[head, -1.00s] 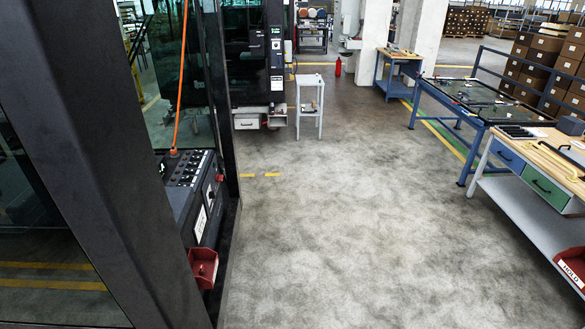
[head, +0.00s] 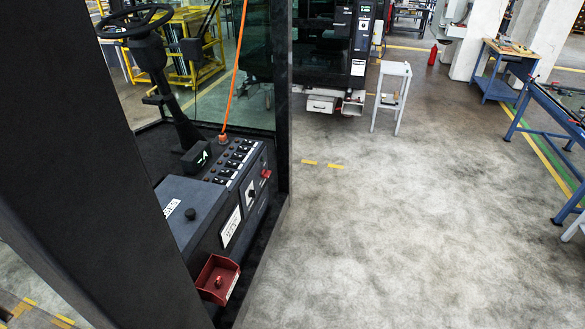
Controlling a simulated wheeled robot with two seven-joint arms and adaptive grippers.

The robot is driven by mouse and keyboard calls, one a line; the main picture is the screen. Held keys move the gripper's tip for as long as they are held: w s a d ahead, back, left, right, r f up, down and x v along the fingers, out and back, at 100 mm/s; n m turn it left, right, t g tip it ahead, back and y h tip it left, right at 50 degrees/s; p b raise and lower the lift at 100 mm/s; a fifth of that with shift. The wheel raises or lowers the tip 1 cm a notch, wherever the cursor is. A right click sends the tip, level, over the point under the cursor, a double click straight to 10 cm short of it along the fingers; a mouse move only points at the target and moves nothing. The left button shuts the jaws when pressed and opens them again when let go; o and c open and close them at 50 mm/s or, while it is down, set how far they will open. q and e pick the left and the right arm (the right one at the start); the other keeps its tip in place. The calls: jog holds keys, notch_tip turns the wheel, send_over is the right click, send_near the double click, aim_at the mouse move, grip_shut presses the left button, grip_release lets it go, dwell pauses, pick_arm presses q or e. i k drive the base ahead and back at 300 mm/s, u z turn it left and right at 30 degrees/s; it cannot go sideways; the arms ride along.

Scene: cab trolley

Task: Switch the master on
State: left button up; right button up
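A black cab console (head: 205,215) stands at the left. Its sloped top carries rows of small dark switches (head: 236,158). On its aisle-facing side is a pale plate with a dark switch (head: 251,194), and a small red part (head: 265,174) sits beyond it. A white label (head: 231,226) is nearer. A red open box (head: 217,278) with a small red item in it is fixed at the near end. I cannot read which control is the master or how it is set. Neither of my grippers is in view.
A dark cab post (head: 90,180) fills the left foreground. A steering wheel (head: 138,22) and an orange rod (head: 240,65) rise by the console. A grey stool (head: 392,95) and a blue workbench (head: 500,70) stand farther back. The floor (head: 400,240) right of the cab is clear.

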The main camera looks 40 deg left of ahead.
aim_at(265, 174)
jog(key=u, duration=0.2)
jog(key=i, duration=0.95)
jog(key=u, duration=1.2)
jog(key=i, duration=0.6)
jog(key=u, duration=0.65)
